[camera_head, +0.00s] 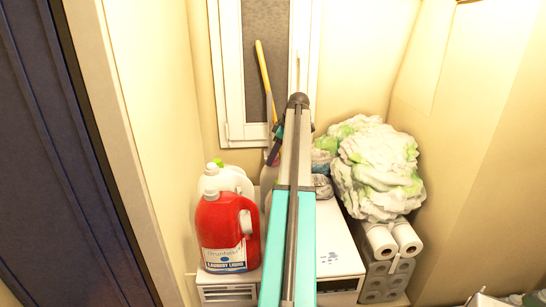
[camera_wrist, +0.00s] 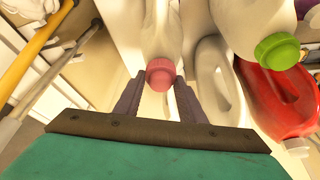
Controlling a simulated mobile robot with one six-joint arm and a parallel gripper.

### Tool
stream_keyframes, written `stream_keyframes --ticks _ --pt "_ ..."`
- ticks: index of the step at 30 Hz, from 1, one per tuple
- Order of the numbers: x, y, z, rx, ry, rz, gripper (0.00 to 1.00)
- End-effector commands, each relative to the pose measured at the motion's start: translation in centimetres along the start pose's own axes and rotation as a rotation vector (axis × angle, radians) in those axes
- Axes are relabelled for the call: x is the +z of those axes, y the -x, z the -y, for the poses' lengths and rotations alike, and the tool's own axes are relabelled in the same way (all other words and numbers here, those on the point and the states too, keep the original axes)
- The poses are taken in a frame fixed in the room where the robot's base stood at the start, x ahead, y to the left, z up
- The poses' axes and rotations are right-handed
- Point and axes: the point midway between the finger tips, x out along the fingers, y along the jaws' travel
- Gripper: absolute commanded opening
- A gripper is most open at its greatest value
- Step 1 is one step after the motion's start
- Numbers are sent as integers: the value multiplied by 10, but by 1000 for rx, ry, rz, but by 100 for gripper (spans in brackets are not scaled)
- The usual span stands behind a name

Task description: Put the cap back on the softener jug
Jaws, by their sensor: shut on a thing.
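My gripper (camera_wrist: 158,84) is shut on a pink cap (camera_wrist: 160,74), which shows between its two dark fingers in the wrist view. The cap lies in line with the neck of a pale jug (camera_wrist: 162,32); I cannot tell whether it is seated on it or only in front of it. A pale jug (camera_head: 267,182) there is mostly hidden by my arm.
A yellow-handled tool (camera_head: 264,78) leans behind. At the right, a heap of cloth (camera_head: 377,170) sits above paper rolls (camera_head: 381,241).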

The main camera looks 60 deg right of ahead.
Motion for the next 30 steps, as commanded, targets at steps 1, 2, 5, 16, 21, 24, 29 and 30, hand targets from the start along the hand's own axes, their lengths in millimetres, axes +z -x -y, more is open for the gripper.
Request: stream_keyframes --ticks 1,2,5,16,21,24,29,30 --pt "1 -1 2 3 -13 2 13" --pt "1 -1 2 7 -25 2 13" --pt "1 -2 3 30 -79 3 13" --pt "1 -2 3 130 -320 4 13" --pt "1 -2 2 175 -427 4 13" --pt "0 -2 3 199 -488 4 13" --pt "0 -2 2 239 -584 4 13" --pt "0 -2 2 250 -608 5 13"
